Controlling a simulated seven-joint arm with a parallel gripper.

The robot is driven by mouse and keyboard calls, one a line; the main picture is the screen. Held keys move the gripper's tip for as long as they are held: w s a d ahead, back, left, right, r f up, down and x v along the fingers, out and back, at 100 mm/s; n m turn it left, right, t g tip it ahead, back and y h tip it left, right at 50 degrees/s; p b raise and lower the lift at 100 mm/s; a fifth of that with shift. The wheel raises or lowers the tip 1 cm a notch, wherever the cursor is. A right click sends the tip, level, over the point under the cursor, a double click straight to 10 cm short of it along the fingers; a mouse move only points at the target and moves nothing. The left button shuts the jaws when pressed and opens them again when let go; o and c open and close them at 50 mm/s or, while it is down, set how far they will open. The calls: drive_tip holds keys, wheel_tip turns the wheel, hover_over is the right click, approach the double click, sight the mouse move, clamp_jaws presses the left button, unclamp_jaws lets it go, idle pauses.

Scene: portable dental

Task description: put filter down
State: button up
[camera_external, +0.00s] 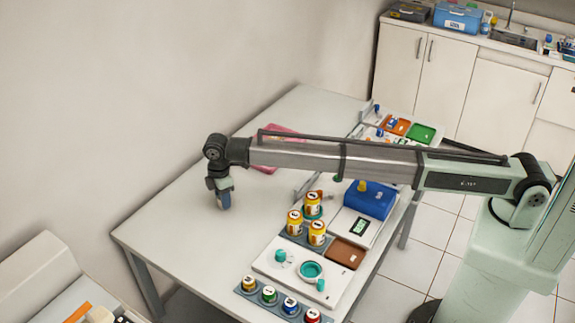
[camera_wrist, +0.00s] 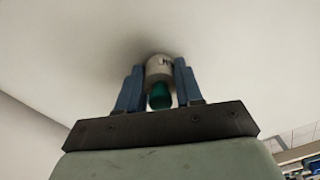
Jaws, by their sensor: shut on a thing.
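My gripper (camera_external: 224,203) points down over the bare left part of the white table (camera_external: 180,225). In the wrist view, its two blue fingers (camera_wrist: 158,84) are shut on a small cylinder, which I take to be the filter (camera_wrist: 158,68). It has a pale grey body with dark marking and a green end (camera_wrist: 160,95). A dark shadow lies around its far end, close to the pale surface. I cannot tell whether it touches that surface. In the external view the filter is hidden by the fingers.
To the right are yellow-labelled jars (camera_external: 317,232), a blue box (camera_external: 370,198), a white panel with teal parts (camera_external: 297,272) and a row of small capped jars (camera_external: 269,295). A pink item (camera_external: 268,168) lies behind my gripper. The table around my gripper is clear.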

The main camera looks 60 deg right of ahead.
drive_tip(key=shift+f, duration=0.1)
drive_tip(key=o, duration=1)
wheel_tip(320, 180, up, 12)
drive_tip(key=shift+r, duration=0.1)
drive_tip(key=shift+a, duration=0.1)
